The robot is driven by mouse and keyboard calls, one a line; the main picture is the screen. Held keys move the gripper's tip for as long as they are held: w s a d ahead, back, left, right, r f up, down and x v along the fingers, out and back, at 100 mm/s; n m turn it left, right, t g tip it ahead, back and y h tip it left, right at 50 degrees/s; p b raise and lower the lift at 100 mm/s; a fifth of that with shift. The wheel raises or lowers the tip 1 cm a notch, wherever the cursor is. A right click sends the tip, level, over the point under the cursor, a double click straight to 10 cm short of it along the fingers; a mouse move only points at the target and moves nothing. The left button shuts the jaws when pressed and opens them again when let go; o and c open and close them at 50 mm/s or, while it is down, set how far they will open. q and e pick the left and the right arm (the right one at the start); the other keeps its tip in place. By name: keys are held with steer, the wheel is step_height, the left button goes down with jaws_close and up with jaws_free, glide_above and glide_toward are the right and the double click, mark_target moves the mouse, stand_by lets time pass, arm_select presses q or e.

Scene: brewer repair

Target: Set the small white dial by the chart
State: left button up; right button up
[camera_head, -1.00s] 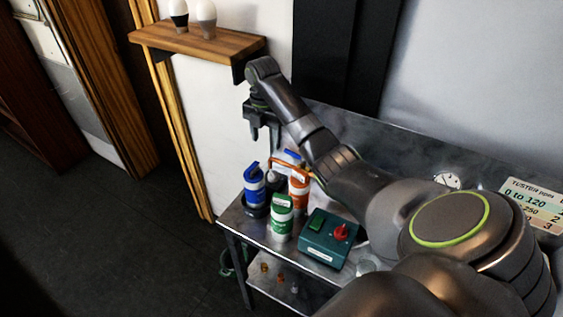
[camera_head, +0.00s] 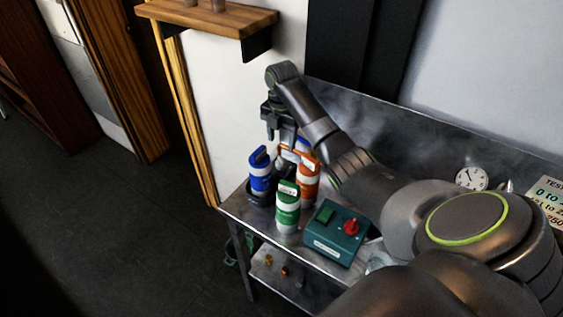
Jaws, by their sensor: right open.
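A round white face with dark marks and hands (camera_head: 472,179) stands against the back panel at the right; I cannot tell whether it is a gauge or a clock. The chart (camera_head: 545,207) is beside it, cut off by the right edge. My right gripper (camera_head: 281,138) is open, pointing down just above the bottle group, well left of the chart. My left gripper is out of view.
A blue-and-white bottle (camera_head: 260,172), a green one (camera_head: 287,207) and an orange one (camera_head: 309,184) crowd the left of the metal bench (camera_head: 243,210). A wooden shelf (camera_head: 215,22) juts from the wall above. My right arm hides much of the bench.

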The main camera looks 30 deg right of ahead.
mark_target(281, 159)
step_height(281, 159, down, 8)
steer(key=shift+r+p, duration=0.25)
steer(key=shift+p, duration=0.2)
steer(key=shift+f, duration=0.6)
